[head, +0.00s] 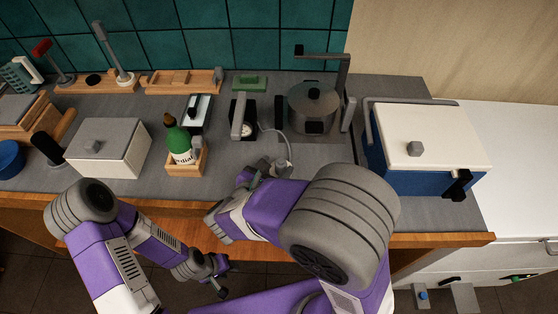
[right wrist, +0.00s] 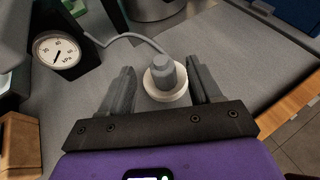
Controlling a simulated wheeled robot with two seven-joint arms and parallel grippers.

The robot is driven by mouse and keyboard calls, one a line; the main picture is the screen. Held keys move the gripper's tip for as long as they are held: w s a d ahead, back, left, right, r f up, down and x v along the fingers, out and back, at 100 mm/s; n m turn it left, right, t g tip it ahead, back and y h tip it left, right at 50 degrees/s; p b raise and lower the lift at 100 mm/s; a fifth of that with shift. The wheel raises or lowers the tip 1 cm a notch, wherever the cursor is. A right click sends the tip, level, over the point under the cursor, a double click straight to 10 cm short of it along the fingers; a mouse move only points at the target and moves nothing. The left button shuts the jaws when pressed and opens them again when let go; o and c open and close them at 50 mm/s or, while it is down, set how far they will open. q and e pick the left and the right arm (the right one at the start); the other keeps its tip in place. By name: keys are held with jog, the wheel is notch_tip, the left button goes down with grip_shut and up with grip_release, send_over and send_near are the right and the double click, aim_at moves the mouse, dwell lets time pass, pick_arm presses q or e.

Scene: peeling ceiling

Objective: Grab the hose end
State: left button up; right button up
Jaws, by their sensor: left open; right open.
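The hose end (right wrist: 164,76) is a grey plug on a round whitish base, on the grey counter. A thin grey hose (right wrist: 125,38) runs from the gauge device toward it. In the right wrist view my right gripper (right wrist: 162,72) is open, with one finger on each side of the hose end and gaps visible. In the head view the hose end (head: 282,168) sits just beyond my right gripper (head: 258,172), partly hidden by it. My left gripper (head: 218,272) is open and empty, low in front of the counter.
The gauge device (right wrist: 57,50) stands left of the hose end, with a pot (head: 313,105) behind. A green bottle (head: 179,143) in a wooden holder and a white box (head: 108,147) stand left. A blue-and-white cooler (head: 425,140) stands right. Counter (head: 228,152) around the hose end is mostly clear.

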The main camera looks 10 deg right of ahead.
aim_at(280, 164)
jog(key=shift+w+d+f, duration=0.25)
jog(key=shift+d+f, duration=0.1)
jog(key=shift+d, duration=0.05)
jog(key=b+x, duration=0.2)
jog(key=x, duration=0.1)
jog(key=shift+w+d+f, duration=0.15)
jog(key=shift+w+f, duration=0.05)
jog(key=shift+f, duration=0.1)
jog(key=shift+w+d, duration=0.25)
jog(key=c, duration=1)
jog(key=shift+c, duration=0.2)
